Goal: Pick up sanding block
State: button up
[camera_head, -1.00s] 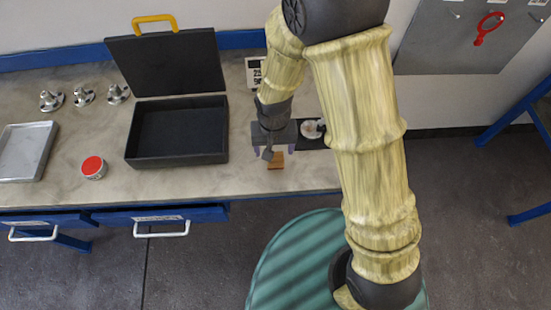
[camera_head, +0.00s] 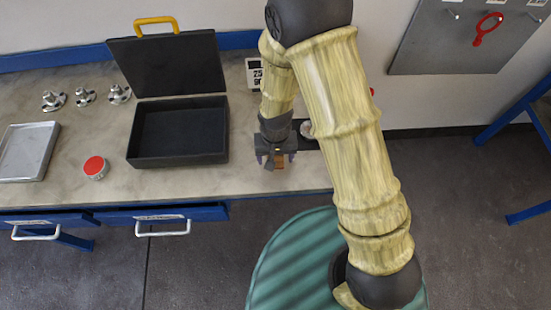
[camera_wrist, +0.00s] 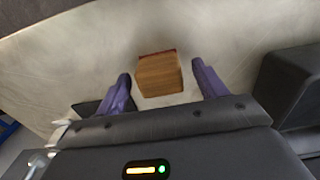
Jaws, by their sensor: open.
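The sanding block (camera_wrist: 160,75) is a small brown wooden block with a dark red edge, lying on the bench top. In the wrist view it sits between and slightly beyond the two purple fingertips of my gripper (camera_wrist: 161,80), with gaps on both sides. My gripper is open and holds nothing. In the head view my gripper (camera_head: 276,160) is over the block near the bench's front edge. Only a little of the block (camera_head: 280,163) shows there; the gripper hides most of it.
An open black case (camera_head: 177,160) stands left of my gripper. A red-topped tin (camera_head: 95,167), a metal tray (camera_head: 26,152) and several flanged metal parts (camera_head: 84,96) lie farther left. A round metal part (camera_head: 305,128) is close on the right, partly hidden by my arm.

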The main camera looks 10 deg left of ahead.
jog(key=c, duration=1.1)
notch_tip(320, 180, up, 10)
jog(key=shift+b, duration=0.5)
jog(key=shift+o, duration=1.3)
jog(key=shift+c, duration=0.6)
